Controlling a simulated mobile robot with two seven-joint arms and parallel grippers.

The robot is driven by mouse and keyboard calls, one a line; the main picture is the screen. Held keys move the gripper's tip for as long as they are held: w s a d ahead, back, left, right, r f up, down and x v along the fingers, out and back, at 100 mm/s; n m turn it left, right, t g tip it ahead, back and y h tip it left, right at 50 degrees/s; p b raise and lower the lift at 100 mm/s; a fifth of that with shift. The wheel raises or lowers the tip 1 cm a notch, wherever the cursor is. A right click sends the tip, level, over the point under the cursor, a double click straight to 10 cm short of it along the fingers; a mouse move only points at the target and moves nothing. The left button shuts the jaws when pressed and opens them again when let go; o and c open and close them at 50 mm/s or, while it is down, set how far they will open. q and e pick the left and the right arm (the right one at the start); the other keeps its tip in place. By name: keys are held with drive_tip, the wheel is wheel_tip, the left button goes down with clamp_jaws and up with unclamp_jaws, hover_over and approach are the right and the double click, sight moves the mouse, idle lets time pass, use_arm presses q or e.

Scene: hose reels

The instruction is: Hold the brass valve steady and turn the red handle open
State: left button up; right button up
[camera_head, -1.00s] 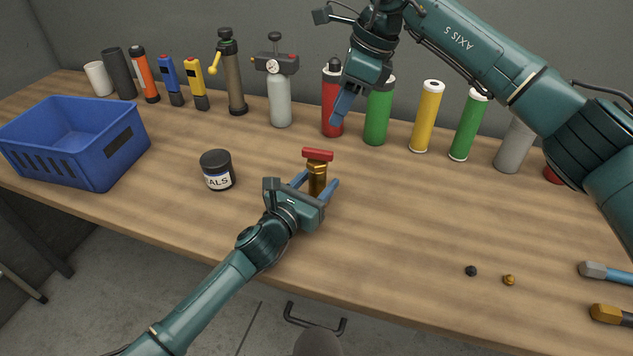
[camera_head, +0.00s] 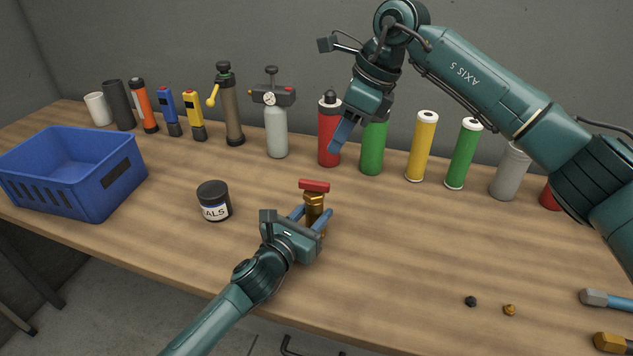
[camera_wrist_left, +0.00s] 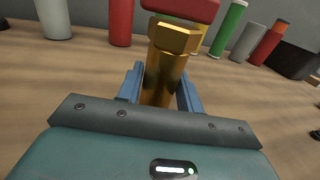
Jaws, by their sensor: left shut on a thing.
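The brass valve (camera_head: 314,206) stands upright on the workbench (camera_head: 400,245), with the red handle (camera_head: 314,186) across its top. My left gripper (camera_head: 311,216) is shut on the valve's body below the handle. In the left wrist view, the valve body (camera_wrist_left: 166,75) sits between the blue fingers, and the red handle (camera_wrist_left: 182,8) is cut off by the top edge. My right gripper (camera_head: 341,138) hangs beyond and above the handle, apart from it, fingers pointing down. I see it side-on in front of the red and green cylinders, so its opening cannot be made out.
A black-lidded jar (camera_head: 214,201) stands left of the valve, and a blue crate (camera_head: 75,185) is farther left. Along the back stand flashlights, a pump (camera_head: 230,105), a gauge bottle (camera_head: 276,130) and several cylinders. Two small caps (camera_head: 471,301) lie at right.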

sight(314, 181)
drive_tip(key=x, duration=1.1)
clamp_jaws()
